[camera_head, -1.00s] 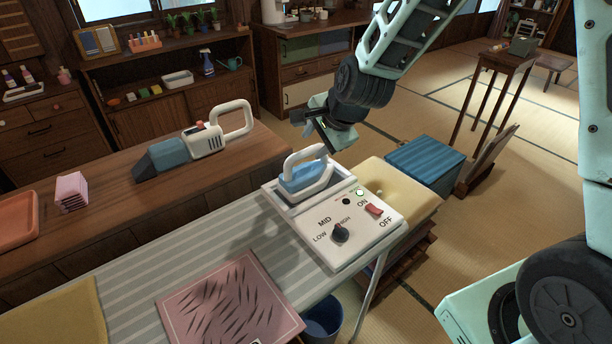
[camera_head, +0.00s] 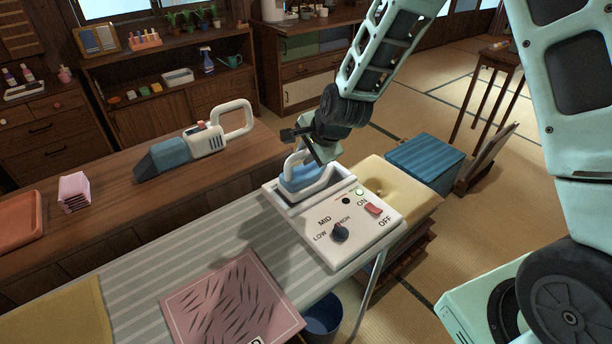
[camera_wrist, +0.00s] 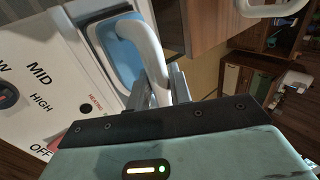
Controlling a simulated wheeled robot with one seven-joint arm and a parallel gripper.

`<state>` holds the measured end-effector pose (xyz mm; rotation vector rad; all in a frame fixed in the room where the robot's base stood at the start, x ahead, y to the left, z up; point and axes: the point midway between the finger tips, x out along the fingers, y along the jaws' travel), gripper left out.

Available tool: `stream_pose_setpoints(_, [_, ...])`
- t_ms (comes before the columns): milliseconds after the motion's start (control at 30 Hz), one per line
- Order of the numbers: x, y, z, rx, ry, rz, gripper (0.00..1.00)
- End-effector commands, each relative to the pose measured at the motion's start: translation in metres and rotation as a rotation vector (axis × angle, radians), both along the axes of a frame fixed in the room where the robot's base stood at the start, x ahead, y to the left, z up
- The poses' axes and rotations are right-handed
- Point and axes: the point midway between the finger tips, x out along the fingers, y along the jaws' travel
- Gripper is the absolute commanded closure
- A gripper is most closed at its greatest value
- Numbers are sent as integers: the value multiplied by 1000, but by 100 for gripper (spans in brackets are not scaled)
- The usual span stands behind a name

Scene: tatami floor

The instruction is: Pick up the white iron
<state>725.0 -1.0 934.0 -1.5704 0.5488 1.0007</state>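The white iron (camera_head: 300,181), with a blue body and a white loop handle, rests in the recess of a white control station (camera_head: 350,225) at the end of the striped ironing board. In the wrist view the iron (camera_wrist: 126,58) is at the upper middle, its handle rising towards my fingers. My gripper (camera_head: 305,148) is at the handle from above, tilted. In the wrist view my gripper (camera_wrist: 160,88) has its fingers on either side of the handle. They look spread, and I cannot tell whether they touch it. My fingers hide part of the handle.
The striped ironing board (camera_head: 190,255) holds a pink patterned cloth (camera_head: 232,300) and a yellow cloth (camera_head: 60,320). A blue and white handheld appliance (camera_head: 185,150) lies on the wooden counter behind. A blue-topped box (camera_head: 425,160) and a cream basin (camera_head: 395,185) stand to the right.

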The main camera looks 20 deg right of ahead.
Motion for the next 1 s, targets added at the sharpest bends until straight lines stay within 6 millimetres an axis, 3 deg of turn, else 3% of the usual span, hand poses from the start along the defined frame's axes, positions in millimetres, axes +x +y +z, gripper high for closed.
stream_pose_setpoints(67, [0, 0, 0, 0, 0, 0, 100])
stream_pose_setpoints(1000, [0, 0, 0, 0, 1, 0, 100])
